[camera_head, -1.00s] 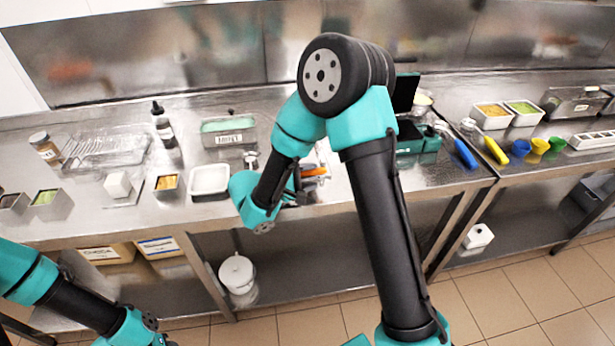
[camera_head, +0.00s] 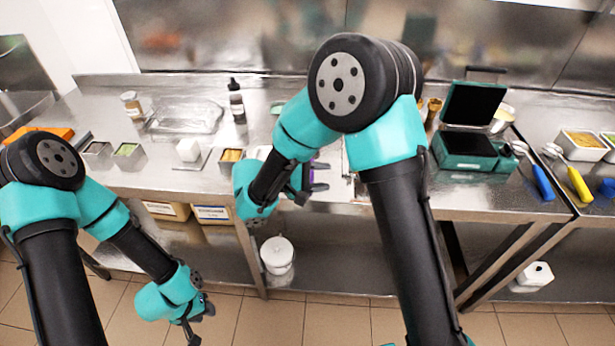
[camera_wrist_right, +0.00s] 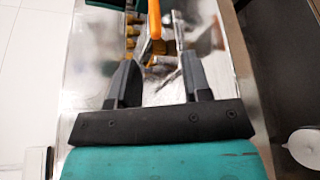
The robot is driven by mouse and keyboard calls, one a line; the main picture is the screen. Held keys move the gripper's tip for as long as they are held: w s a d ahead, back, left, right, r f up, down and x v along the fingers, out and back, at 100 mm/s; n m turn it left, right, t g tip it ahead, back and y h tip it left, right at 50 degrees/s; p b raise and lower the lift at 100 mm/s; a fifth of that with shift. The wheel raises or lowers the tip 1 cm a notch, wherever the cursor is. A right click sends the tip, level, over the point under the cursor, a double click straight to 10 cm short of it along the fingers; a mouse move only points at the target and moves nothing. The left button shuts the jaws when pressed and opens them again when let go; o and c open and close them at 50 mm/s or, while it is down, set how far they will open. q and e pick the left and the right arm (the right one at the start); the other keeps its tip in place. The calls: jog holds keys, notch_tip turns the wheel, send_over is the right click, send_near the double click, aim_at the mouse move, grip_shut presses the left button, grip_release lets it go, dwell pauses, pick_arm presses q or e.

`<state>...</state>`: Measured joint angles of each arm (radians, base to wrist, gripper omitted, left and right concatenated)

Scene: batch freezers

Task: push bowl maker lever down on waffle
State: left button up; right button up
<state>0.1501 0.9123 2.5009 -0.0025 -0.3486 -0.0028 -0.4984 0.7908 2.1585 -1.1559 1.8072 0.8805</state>
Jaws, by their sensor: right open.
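The teal box with its dark lid raised (camera_head: 466,152) stands on the counter right of my right arm. It looks like the bowl maker. I cannot make out a lever or a waffle. My right gripper (camera_head: 318,178) is at the counter's front edge, left of the box and apart from it. In the right wrist view its fingers (camera_wrist_right: 156,68) are spread with nothing gripped between them. An orange handle-like thing (camera_wrist_right: 155,20) lies beyond the fingertips there. My left gripper (camera_head: 198,325) hangs low in front of the counter; its fingers are too small to read.
Blue-handled (camera_head: 542,182) and yellow-handled (camera_head: 579,184) tools lie right of the box. A clear tray (camera_head: 186,118), a dark bottle (camera_head: 236,102) and small containers stand on the left counter. A white lidded bucket (camera_head: 277,255) sits below. My right arm hides part of the counter.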

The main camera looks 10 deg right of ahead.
jog(key=a, duration=0.3)
jog(key=shift+s+a+r, duration=0.15)
jog(key=shift+a+r, duration=0.2)
